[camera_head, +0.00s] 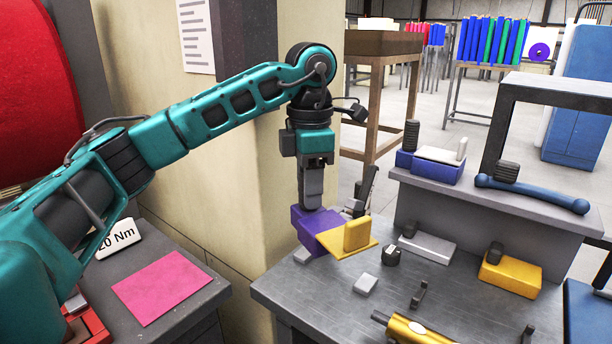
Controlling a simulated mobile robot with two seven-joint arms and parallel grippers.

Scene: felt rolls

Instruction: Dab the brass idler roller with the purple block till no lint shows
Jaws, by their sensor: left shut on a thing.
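The purple block (318,232) is at the left back part of the grey metal table (290,291). My left gripper (312,203) comes down on it from above and is shut on it. Whether the block touches the table is hard to tell. The brass idler roller (428,335) lies at the front of the table, partly cut off by the bottom edge of the view. A small pale mark shows on its top; I cannot tell if it is lint. The block is apart from the roller, behind and left of it. My right gripper is out of view.
A yellow plate with an upright tab (357,235) is right beside the purple block. A small dark knob (391,256), a white block (366,284) and dark brackets stand towards the roller. A raised shelf (497,216) holds a blue tool (532,194). A pink sheet (162,287) lies left.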

